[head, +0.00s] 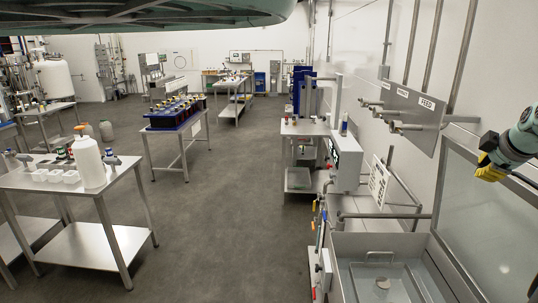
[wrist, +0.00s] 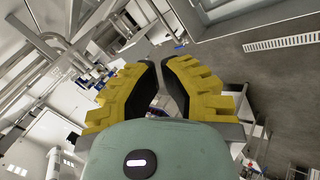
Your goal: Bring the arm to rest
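My gripper (head: 488,172) is at the right edge of the head view, raised in front of the wall, above a steel basin (head: 342,285). Its yellow fingers point left and slightly down. In the wrist view the two yellow fingers with black pads (wrist: 159,66) stand apart, with a narrow gap at the tips. Nothing is held between them. The rest of my arm is mostly out of the head view.
A glazed panel (head: 495,225) is close below my gripper. A valve panel labelled FEED (head: 412,118) is on the wall to its left. A steel table (head: 120,184) with a white bottle (head: 88,163) stands at left. The middle floor (head: 225,220) is clear.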

